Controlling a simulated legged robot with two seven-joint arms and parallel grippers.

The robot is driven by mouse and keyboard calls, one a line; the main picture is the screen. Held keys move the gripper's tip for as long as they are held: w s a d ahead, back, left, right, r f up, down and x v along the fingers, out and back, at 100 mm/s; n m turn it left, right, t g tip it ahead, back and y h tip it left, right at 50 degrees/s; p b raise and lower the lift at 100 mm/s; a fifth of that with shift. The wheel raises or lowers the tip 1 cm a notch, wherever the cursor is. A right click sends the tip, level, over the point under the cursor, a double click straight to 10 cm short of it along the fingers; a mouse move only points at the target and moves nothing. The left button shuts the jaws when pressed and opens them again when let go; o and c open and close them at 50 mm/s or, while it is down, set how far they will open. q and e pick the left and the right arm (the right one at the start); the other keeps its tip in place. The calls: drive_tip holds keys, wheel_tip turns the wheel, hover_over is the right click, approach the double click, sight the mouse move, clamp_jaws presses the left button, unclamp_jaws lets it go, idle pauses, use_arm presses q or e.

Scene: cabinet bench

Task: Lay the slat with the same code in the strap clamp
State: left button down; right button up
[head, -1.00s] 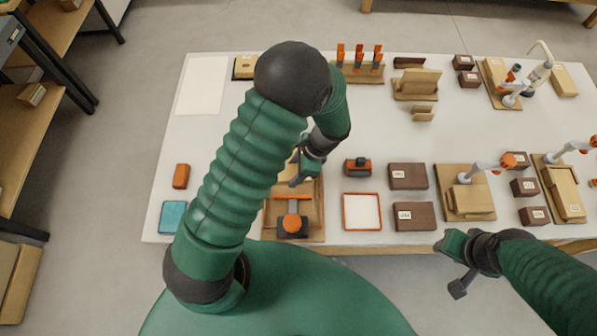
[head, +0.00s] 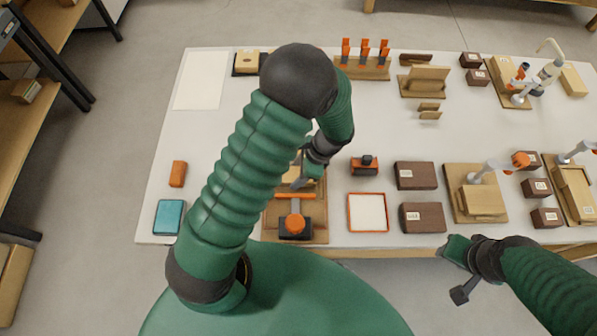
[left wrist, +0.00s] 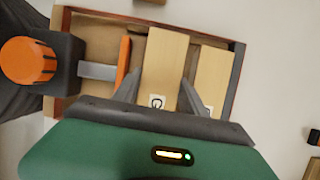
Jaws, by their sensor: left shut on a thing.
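The strap clamp (head: 294,227) is a wooden tray with an orange knob and an orange bar, at the table's front edge. My left gripper (head: 303,182) is over its far part. In the left wrist view the gripper is shut on a pale wooden slat (left wrist: 166,57) with a white code label, only partly readable. This slat lies within the tray outline, beside the orange bar (left wrist: 124,62); whether it touches the tray floor I cannot tell. A second pale slat (left wrist: 213,78) lies to its right, its label mostly hidden. My right gripper (head: 462,272) hangs beyond the front edge, its opening unclear.
An orange-rimmed white tray (head: 367,212) and dark labelled boxes (head: 416,175) stand right of the clamp. A teal box (head: 169,217) and an orange block (head: 178,173) lie to the left. An orange-topped rack (head: 362,69) stands behind. The table's middle is clear.

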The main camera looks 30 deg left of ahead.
use_arm(q)
drive_tip(key=shift+d, duration=0.3)
drive_tip(key=shift+d+r, duration=0.1)
drive_tip(key=shift+d, duration=0.05)
drive_tip(key=shift+p, duration=0.35)
drive_tip(key=shift+a, duration=0.3)
use_arm(e)
drive_tip(key=shift+d+r, duration=0.15)
drive_tip(key=shift+r, duration=0.1)
use_arm(q)
drive_tip(key=shift+d, duration=0.25)
use_arm(e)
drive_tip(key=shift+d+r, duration=0.2)
drive_tip(key=shift+r, duration=0.05)
use_arm(q)
drive_tip(key=shift+a+f, duration=0.1)
drive_tip(key=shift+f, duration=0.2)
use_arm(e)
drive_tip(key=shift+w+a, duration=0.1)
use_arm(q)
drive_tip(key=shift+f+p, duration=0.25)
drive_tip(key=shift+p, duration=0.15)
use_arm(e)
drive_tip(key=shift+r, duration=0.15)
idle(0.4)
